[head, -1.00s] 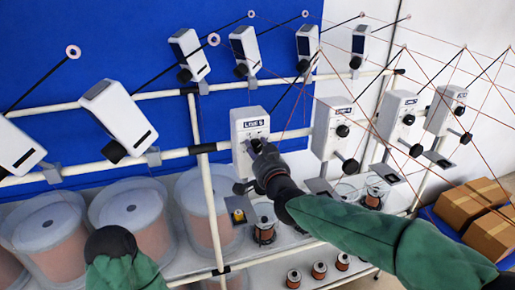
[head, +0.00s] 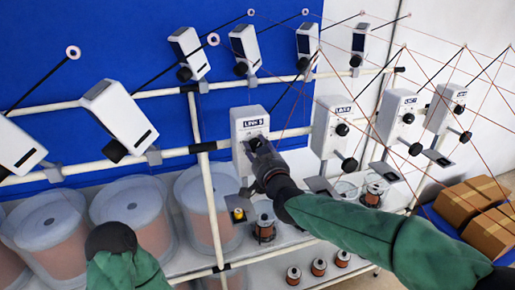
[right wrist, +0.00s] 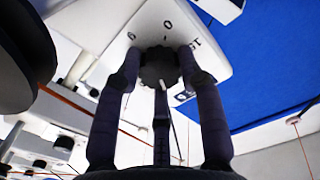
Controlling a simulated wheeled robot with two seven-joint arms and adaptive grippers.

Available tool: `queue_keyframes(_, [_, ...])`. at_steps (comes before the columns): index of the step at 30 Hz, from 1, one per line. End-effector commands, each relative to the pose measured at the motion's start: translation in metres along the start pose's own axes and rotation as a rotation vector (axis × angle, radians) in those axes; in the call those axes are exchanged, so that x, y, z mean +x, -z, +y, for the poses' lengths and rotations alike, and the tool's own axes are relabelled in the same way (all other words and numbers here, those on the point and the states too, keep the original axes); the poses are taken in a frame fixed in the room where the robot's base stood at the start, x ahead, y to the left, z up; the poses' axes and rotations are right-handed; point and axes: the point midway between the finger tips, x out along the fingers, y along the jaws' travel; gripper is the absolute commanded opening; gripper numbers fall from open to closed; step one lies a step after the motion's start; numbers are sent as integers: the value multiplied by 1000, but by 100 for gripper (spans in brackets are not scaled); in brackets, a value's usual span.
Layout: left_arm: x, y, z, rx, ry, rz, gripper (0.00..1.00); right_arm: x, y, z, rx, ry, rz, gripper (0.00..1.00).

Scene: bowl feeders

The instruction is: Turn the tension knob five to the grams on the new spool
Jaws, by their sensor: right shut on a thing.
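The tension knob five (right wrist: 158,67) is a dark, ridged knob with a white pointer mark on the white box labelled LINE 5 (head: 247,124). In the right wrist view printed scale figures show on the box face around it, partly hidden. My right gripper (head: 260,147) is shut on this knob; in the right wrist view its dark fingers (right wrist: 160,85) surround it. A copper spool (head: 264,222) stands on the shelf below the box; I cannot read any grams on it. Of my left arm only a green sleeve and a dark rounded end show; its gripper is not seen.
Similar boxes (head: 333,127) stand to the right on the white rail, with thin copper wires crossing above. Large clear tubs with copper spools (head: 131,212) stand at the left. Small spools (head: 319,267) sit on a lower shelf. Cardboard boxes (head: 459,205) are at the far right.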

Motion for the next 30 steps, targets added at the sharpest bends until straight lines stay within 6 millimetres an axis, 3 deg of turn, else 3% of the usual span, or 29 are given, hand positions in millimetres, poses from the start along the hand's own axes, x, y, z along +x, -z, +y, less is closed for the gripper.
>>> queue_keyframes(1, [0,0,0,0,0,0,0,0,14,1,1,-2,27,6])
queue_keyframes(2, [0,0,0,0,0,0,0,0,14,1,2,-2,27,6])
queue_keyframes(3, [0,0,0,0,0,0,0,0,14,1,2,-2,27,50])
queue_keyframes(5, [0,0,0,0,0,0,0,0,14,1,2,-2,26,62])
queue_keyframes(17, [0,0,0,0,0,0,0,-5,6,0,2,-1,11,62])
queue_keyframes(30, [0,0,0,0,0,0,0,-70,6,0,2,0,14,62])
